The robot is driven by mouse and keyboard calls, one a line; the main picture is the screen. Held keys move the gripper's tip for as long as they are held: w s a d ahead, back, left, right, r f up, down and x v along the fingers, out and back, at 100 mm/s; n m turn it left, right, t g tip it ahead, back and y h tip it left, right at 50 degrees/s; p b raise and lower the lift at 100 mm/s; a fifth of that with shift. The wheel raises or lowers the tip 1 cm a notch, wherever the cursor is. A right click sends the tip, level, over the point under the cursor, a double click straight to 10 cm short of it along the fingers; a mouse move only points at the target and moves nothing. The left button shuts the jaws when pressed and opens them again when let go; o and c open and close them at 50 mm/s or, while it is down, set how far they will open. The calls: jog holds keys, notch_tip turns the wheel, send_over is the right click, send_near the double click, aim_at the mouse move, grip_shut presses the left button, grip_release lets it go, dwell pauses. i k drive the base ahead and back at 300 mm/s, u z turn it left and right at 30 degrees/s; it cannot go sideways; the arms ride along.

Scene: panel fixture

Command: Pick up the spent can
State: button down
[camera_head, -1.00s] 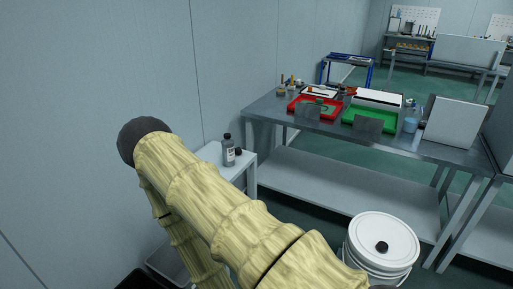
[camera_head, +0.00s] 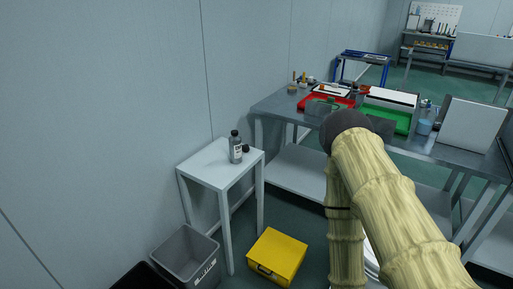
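A grey bottle-shaped container (camera_head: 235,150) with a dark cap and a pale label stands upright on a small white side table (camera_head: 203,168) against the wall. A small round black object (camera_head: 247,149) sits right beside it. I cannot tell for sure whether either is the spent can. My arm, in a yellowish ribbed sleeve, rises at the right of the picture, apart from the side table. My gripper is out of view.
A grey bin (camera_head: 187,248), a black bin (camera_head: 141,278) and a yellow case (camera_head: 277,254) stand on the floor around the side table. A metal bench (camera_head: 272,106) behind holds a red tray (camera_head: 313,107) and a green tray (camera_head: 402,124). My arm mostly hides a white bucket.

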aim_at(235, 143)
jog(key=z, duration=0.1)
jog(key=i, duration=0.8)
jog(key=u, duration=0.65)
jog(key=i, duration=0.45)
jog(key=u, duration=0.45)
